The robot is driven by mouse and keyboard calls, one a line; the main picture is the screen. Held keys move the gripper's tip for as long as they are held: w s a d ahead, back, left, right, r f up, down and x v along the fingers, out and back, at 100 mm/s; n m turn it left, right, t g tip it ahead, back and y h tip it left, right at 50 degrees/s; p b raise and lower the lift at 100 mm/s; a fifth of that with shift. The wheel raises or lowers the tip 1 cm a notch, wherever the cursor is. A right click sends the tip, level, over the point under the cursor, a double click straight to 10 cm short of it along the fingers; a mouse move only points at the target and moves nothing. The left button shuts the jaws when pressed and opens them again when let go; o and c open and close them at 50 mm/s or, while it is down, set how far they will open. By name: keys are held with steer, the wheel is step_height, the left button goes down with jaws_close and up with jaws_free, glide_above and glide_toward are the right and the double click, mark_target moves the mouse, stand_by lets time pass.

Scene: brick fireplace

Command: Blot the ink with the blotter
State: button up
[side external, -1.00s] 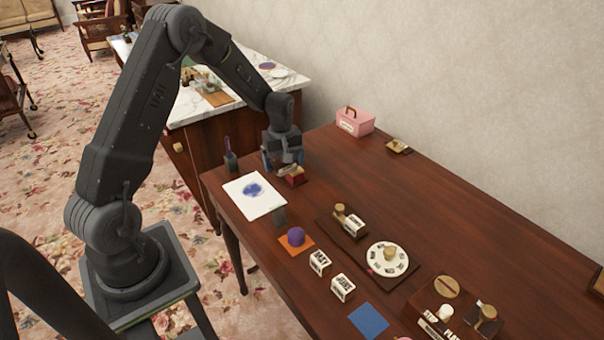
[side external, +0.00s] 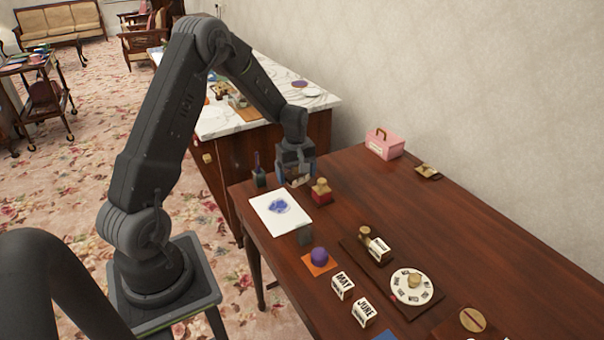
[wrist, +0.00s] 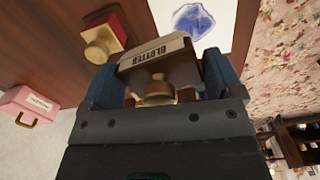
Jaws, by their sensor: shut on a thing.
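My gripper (side external: 296,178) is shut on the blotter (wrist: 160,55), a pale-edged block lettered BLOTTER with a brass knob (wrist: 157,92) between the fingers. In the side view the blotter is mostly hidden by the gripper. The white paper (side external: 294,221) lies at the table's left end with a blue ink blot (side external: 279,206) on it. The gripper is just behind the paper's far edge. In the wrist view the ink blot (wrist: 192,20) shows beyond the blotter, apart from it. I cannot tell the blotter's height above the table.
A red block with a wooden knob (side external: 321,191) stands right of the gripper. A dark holder (side external: 259,180) is left of it. A pink box (side external: 384,144) stands at the back.

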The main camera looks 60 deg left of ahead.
mark_target(272, 199)
steer(key=s+a+f+n, duration=0.3)
steer(key=s+a+n, duration=0.2)
steer(key=a+n, duration=0.2)
steer(key=shift+d+f, duration=0.15)
steer(key=shift+f, duration=3.3)
steer(key=shift+d+f, duration=0.2)
steer(key=shift+d, duration=0.55)
steer(key=shift+c, duration=0.4)
steer(key=shift+d, duration=2.95)
steer(key=shift+a, duration=3.85)
steer(key=shift+w+d, duration=0.1)
steer(key=shift+d, duration=3.8)
steer(key=shift+a, duration=3.9)
step_height(272, 199, up, 8)
steer(key=shift+d, duration=0.15)
steer(key=shift+r, duration=0.15)
